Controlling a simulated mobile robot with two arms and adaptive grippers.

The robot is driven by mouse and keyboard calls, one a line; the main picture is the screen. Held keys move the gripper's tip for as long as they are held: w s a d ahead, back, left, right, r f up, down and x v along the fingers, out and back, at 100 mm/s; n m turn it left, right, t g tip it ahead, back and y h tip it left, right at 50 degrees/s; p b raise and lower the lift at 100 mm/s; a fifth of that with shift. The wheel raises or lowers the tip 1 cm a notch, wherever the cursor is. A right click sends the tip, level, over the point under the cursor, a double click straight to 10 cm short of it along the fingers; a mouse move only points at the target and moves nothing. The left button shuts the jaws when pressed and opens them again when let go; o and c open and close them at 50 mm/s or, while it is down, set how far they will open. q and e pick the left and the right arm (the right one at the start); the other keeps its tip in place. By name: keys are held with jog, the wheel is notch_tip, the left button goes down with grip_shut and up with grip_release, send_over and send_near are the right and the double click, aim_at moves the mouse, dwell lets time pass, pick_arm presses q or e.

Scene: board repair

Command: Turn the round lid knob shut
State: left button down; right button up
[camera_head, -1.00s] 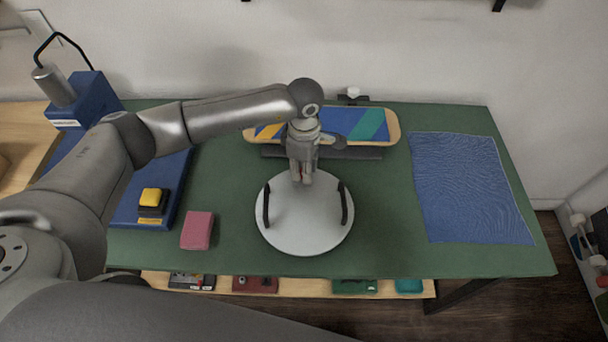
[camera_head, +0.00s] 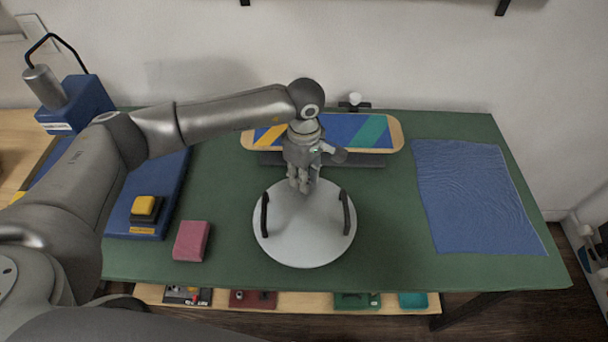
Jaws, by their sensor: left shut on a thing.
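A round light-grey lid (camera_head: 305,240) with two dark upright handles lies on the green table, near its middle. My left gripper (camera_head: 302,188) points down over the far half of the lid, between the two handles. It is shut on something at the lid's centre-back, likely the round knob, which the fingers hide. My right gripper does not show.
A striped skateboard deck (camera_head: 345,131) rests on a dark stand behind the gripper. A pink block (camera_head: 191,241) and a blue pad with a yellow-topped block (camera_head: 144,208) lie left. A blue textured mat (camera_head: 472,195) lies right. Table between lid and mat is clear.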

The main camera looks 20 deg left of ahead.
pick_arm(q)
jog(key=c, duration=1.2)
grip_release()
jog(key=shift+c, duration=0.2)
jog(key=shift+r, duration=0.1)
notch_tip(320, 180, up, 12)
